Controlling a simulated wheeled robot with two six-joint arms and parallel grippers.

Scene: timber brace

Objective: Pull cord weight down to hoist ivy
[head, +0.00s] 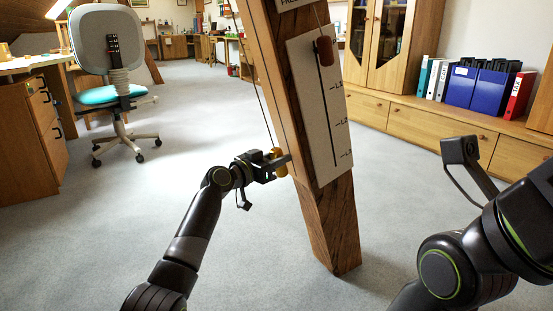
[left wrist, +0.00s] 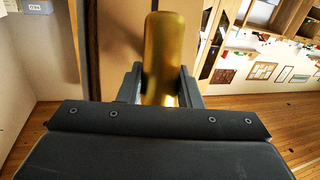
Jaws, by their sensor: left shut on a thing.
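The cord weight is a gold, smooth, rounded piece (left wrist: 163,48) held between the two fingers of my left gripper in the left wrist view. In the head view the gold weight (head: 281,168) hangs on a thin dark cord (head: 262,97) beside the timber brace (head: 333,220). My left gripper (head: 277,163) is shut on it at the brace's left side. A white scale board (head: 322,115) with marks L1, L2 and L3 is fixed to the brace. A brown slider (head: 325,51) sits near its top. The ivy is not in view. My right gripper is not clearly visible.
A desk (head: 28,130) and office chair (head: 109,72) stand at the left. A low wooden cabinet (head: 408,119) with binders (head: 483,86) runs along the right. The grey carpet (head: 215,250) around the brace's foot is clear.

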